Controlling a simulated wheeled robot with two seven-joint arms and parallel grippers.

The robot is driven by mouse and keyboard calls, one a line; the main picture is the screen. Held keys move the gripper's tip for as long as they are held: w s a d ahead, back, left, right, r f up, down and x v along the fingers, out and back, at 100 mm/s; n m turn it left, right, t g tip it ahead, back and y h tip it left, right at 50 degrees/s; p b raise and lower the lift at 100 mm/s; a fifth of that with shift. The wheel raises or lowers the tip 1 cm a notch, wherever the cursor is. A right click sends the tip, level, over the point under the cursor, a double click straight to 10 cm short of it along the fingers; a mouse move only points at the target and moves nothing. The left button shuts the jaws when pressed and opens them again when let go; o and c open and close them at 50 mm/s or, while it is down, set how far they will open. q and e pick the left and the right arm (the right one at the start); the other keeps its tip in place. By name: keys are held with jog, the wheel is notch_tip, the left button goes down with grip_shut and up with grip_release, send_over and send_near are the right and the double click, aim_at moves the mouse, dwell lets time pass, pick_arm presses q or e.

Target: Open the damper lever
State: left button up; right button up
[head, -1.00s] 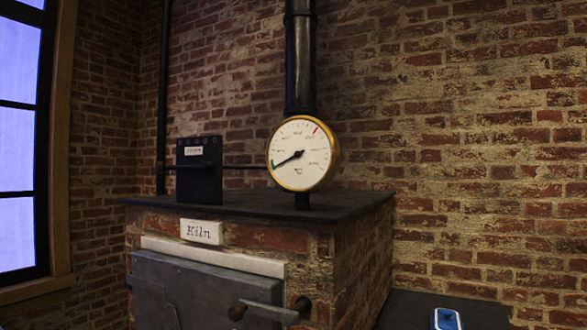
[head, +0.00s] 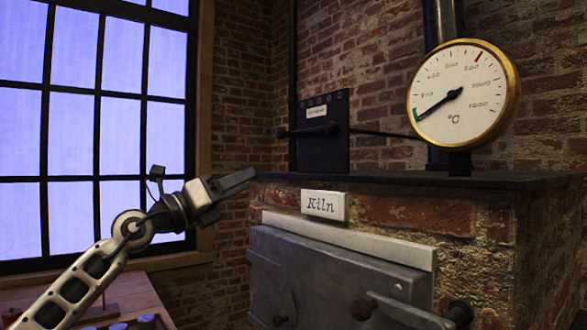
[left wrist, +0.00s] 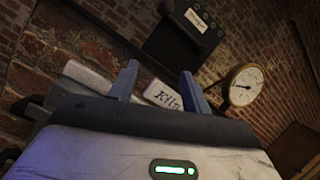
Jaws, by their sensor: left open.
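The damper lever (head: 307,131) is a dark horizontal handle on a black upright plate (head: 335,157) with a small white label, on top of the kiln (head: 385,217). The plate also shows at the top of the left wrist view (left wrist: 182,44). My left gripper (head: 250,175) is to the left of the plate and lower, near the kiln top's front left edge, apart from the lever. In the left wrist view its two fingers (left wrist: 158,82) stand apart with nothing between them. My right gripper is not in view.
A round gauge (head: 462,95) stands on the kiln top to the right of the plate. The kiln's grey door (head: 330,275) has a handle in front. A white Kiln sign (head: 324,205) is below the top. A wooden table (head: 135,295) with small jars is at the lower left, under the window (head: 110,110).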

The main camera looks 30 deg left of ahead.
aim_at(277, 133)
pick_arm(q)
notch_tip(277, 133, up, 6)
jog(key=a+m+y, duration=0.1)
jog(key=a+y, duration=0.1)
jog(key=a, duration=0.1)
jog(key=shift+t, duration=0.4)
jog(key=p+x, duration=0.2)
jog(key=x, duration=0.2)
jog(key=p+x, duration=0.3)
jog(key=x, duration=0.1)
jog(key=d+p+x, duration=0.1)
jog(key=p+x, duration=0.1)
jog(key=x, duration=0.3)
jog(key=shift+f+p, duration=0.15)
jog(key=shift+p, duration=0.15)
jog(key=shift+w+d, duration=0.1)
jog(key=shift+w, duration=0.4)
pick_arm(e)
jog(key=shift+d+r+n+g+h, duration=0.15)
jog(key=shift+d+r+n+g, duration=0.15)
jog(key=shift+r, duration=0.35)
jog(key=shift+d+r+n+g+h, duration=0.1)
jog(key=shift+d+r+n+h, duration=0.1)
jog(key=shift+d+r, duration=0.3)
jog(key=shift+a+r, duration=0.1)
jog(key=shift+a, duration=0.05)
pick_arm(q)
grip_shut()
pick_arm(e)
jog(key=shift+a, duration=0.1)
